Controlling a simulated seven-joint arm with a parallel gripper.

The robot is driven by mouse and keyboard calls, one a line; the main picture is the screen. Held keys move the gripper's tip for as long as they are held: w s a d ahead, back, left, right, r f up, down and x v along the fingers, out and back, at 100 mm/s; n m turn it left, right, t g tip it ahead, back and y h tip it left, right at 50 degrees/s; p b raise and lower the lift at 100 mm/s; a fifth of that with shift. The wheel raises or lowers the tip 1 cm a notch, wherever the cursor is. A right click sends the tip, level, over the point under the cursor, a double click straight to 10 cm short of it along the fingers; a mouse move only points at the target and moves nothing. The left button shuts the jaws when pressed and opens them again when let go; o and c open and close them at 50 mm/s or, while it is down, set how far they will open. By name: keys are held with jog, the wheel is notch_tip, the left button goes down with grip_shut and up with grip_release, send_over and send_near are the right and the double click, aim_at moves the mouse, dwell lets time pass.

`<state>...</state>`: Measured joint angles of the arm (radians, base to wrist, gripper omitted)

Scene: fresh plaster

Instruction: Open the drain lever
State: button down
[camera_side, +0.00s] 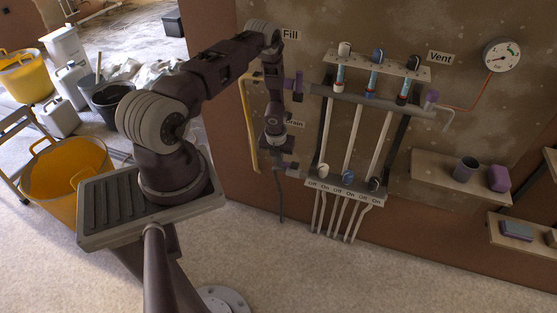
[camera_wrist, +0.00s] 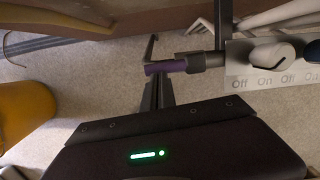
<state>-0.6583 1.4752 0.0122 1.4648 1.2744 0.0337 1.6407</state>
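The drain lever is a short purple handle (camera_wrist: 165,67) lying sideways on a grey valve (camera_wrist: 205,61) in the wrist view. My gripper (camera_wrist: 157,90) reaches up from the dark housing to the handle, its slim black fingers at or very near the handle's underside. Whether they touch or grip it is unclear. In the side view my gripper (camera_side: 279,172) hangs low by the wall, beside the small drain valve (camera_side: 293,171). My wrist partly covers the Drain label (camera_side: 295,124). Purple fill (camera_side: 299,82) and vent (camera_side: 431,98) levers sit higher on the pipework.
A panel of Off/On knobs (camera_side: 345,184) stands just right of the drain valve, also in the wrist view (camera_wrist: 270,68). A yellow pipe (camera_side: 248,125) runs down the wall to the left. Shelves (camera_side: 445,178) are at right. A yellow tub (camera_side: 62,175) stands behind my base.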

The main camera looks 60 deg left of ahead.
jog(key=shift+w+d, duration=0.55)
jog(key=shift+w, duration=0.3)
jog(key=s+d+r, duration=0.1)
jog(key=s+r, duration=0.1)
jog(key=r, duration=0.4)
jog(key=s+d+r, duration=0.1)
jog(key=s+r, duration=0.2)
jog(key=r, duration=0.3)
jog(key=shift+d, duration=0.3)
